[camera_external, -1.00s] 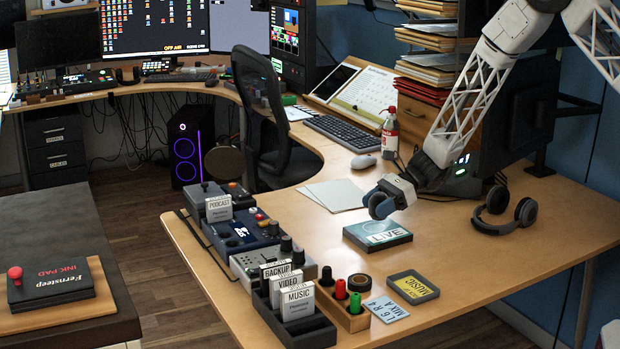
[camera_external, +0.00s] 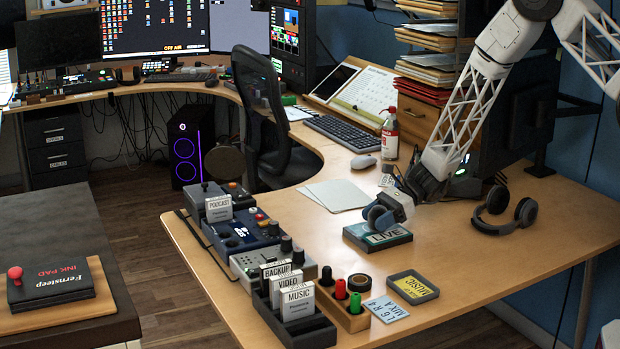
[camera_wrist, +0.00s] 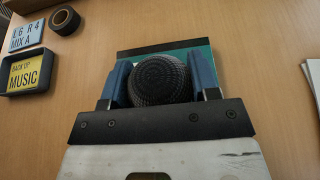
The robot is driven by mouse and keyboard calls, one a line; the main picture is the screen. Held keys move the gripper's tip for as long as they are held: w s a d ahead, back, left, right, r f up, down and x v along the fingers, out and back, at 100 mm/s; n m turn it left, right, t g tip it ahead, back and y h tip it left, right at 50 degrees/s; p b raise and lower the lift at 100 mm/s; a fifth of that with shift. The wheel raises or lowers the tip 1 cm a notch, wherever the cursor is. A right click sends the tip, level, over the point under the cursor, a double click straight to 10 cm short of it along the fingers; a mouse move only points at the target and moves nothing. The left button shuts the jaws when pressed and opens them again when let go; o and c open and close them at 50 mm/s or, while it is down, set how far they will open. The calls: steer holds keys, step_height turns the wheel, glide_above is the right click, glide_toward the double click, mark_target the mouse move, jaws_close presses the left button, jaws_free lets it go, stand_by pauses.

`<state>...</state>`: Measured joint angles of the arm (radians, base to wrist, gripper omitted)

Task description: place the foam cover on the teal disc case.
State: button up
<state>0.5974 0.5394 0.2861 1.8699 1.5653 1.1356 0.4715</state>
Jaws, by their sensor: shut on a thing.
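The teal disc case (camera_external: 390,243), labelled LIVE, lies flat on the desk. It also shows in the wrist view (camera_wrist: 127,54), partly hidden behind my gripper. The foam cover (camera_wrist: 160,80) is a dark, rounded, textured piece between the two blue fingers of my gripper (camera_wrist: 161,84). My gripper also shows in the external view (camera_external: 378,218), low over the left part of the case, and it is shut on the foam cover. In the external view the foam is mostly hidden by the fingers. I cannot tell whether the foam touches the case.
Headphones (camera_external: 503,209) lie to the right of the case. A dark tray with a yellow card (camera_external: 413,288), a label plate (camera_external: 386,309) and a wooden marker holder (camera_external: 343,308) stand in front. White paper (camera_external: 336,195) lies behind. The desk right of the tray is clear.

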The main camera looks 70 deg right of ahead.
steer(key=o, duration=0.9)
steer(key=shift+r, duration=0.1)
steer(key=shift+s+d+r, duration=0.25)
steer(key=shift+s+d, duration=0.15)
steer(key=shift+d, duration=0.05)
steer(key=v, duration=0.4)
steer(key=shift+r, duration=0.25)
steer(key=shift+a+r, duration=0.1)
steer(key=shift+r, duration=3.05)
